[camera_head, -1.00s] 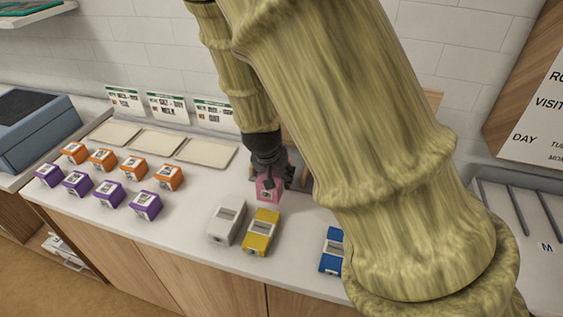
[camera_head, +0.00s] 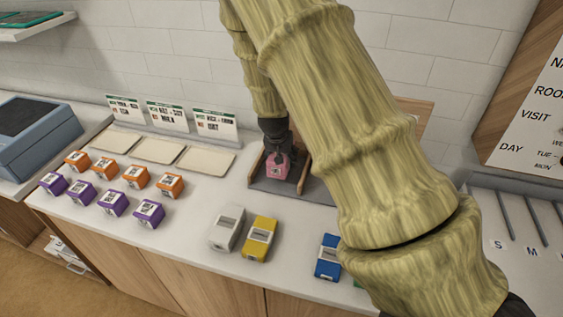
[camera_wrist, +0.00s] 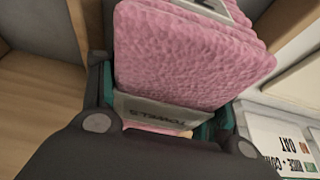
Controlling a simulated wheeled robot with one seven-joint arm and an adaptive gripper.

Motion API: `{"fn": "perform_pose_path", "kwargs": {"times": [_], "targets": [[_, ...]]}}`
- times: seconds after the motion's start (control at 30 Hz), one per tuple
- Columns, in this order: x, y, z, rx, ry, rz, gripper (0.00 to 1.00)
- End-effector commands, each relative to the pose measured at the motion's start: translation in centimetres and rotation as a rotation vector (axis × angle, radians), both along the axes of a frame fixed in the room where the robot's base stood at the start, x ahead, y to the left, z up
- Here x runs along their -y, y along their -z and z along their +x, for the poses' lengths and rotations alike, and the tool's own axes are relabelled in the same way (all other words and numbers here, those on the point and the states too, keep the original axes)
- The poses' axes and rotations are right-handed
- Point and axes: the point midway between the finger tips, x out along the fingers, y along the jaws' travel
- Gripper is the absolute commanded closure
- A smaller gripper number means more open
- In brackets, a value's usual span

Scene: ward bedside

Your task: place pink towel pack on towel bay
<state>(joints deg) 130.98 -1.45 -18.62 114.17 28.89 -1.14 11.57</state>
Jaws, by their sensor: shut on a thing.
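The pink towel pack (camera_head: 277,168) is held in my gripper (camera_head: 275,152), low over the grey base of a wooden-sided bay (camera_head: 300,188) at the back of the counter. In the wrist view the pink towel pack (camera_wrist: 190,55) fills the upper middle, with a printed band across it, between the fingers of my gripper (camera_wrist: 165,112). A wooden divider stands just left of the pack in the head view. Whether the pack touches the bay floor I cannot tell. My arm hides the right part of the bay.
White, yellow (camera_head: 260,238) and blue (camera_head: 328,257) packs stand along the counter's front. Several orange and purple boxes (camera_head: 112,203) stand at left, before three cream trays (camera_head: 158,150) and upright cards (camera_head: 167,117).

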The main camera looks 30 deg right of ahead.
Motion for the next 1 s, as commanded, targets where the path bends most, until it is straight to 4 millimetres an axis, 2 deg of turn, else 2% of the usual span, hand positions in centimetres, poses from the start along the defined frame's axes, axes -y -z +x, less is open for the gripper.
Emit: {"fn": "perform_pose_path", "kwargs": {"times": [0.33, 0.7, 0.73, 0.8, 0.87, 1.0], "targets": [[-0.1, 2.8, 0.0, -0.001, 0.0, 0.001, 0.7], [-0.1, 3.3, 0.0, 0.0, 0.0, 0.0, 0.7], [-0.1, 3.3, 0.0, 0.0, 0.0, 0.0, 0.34], [0.0, 3.3, -0.1, -0.001, 0.0, 0.001, 0.21], [-0.1, 3.3, -0.1, -0.001, 0.0, 0.001, 0.14], [-0.1, 3.3, -0.1, -0.001, 0.0, 0.001, 0.14]]}}
